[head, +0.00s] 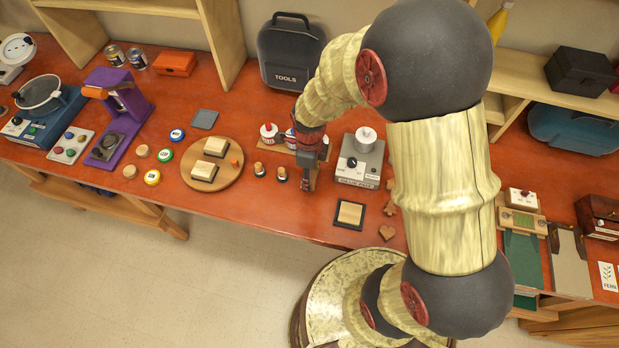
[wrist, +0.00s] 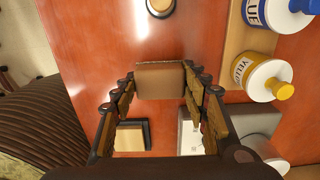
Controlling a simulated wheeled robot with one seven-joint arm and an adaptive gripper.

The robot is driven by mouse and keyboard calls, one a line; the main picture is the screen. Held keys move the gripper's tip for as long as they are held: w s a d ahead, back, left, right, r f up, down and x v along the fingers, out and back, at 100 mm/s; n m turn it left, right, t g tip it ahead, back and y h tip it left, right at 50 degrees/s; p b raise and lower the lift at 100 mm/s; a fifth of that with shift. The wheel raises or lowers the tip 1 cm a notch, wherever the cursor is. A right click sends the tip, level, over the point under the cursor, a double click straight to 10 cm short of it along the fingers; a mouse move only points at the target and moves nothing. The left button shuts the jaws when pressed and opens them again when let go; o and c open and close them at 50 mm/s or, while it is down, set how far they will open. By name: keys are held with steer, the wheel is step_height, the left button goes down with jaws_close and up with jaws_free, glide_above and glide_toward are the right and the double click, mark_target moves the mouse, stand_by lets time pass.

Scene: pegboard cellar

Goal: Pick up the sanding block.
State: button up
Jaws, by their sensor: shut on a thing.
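My gripper (wrist: 160,88) is shut on a brown block with a lighter tan edge, which looks like the sanding block (wrist: 160,80). The block sits crosswise between the two fingertips in the wrist view. In the head view my gripper (head: 308,183) points down over the red worktop, left of the grey scale-like device, and the block is mostly hidden by the fingers. How far the block is above the worktop is hard to tell.
A pale block on a dark base (head: 350,214) lies near the front edge. A round wooden board (head: 228,181) holds two similar pale blocks. The grey device (head: 360,160) stands close on the right. Paint pots (wrist: 268,80) stand on a wooden rack behind.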

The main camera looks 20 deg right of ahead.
steer(key=s+d+r+p, duration=0.2)
steer(key=s+r, duration=0.8)
steer(key=s, duration=0.3)
steer(key=shift+s+d+r, duration=0.15)
steer(key=shift+s+d, duration=0.2)
steer(key=o, duration=0.6)
steer(key=c, duration=0.5)
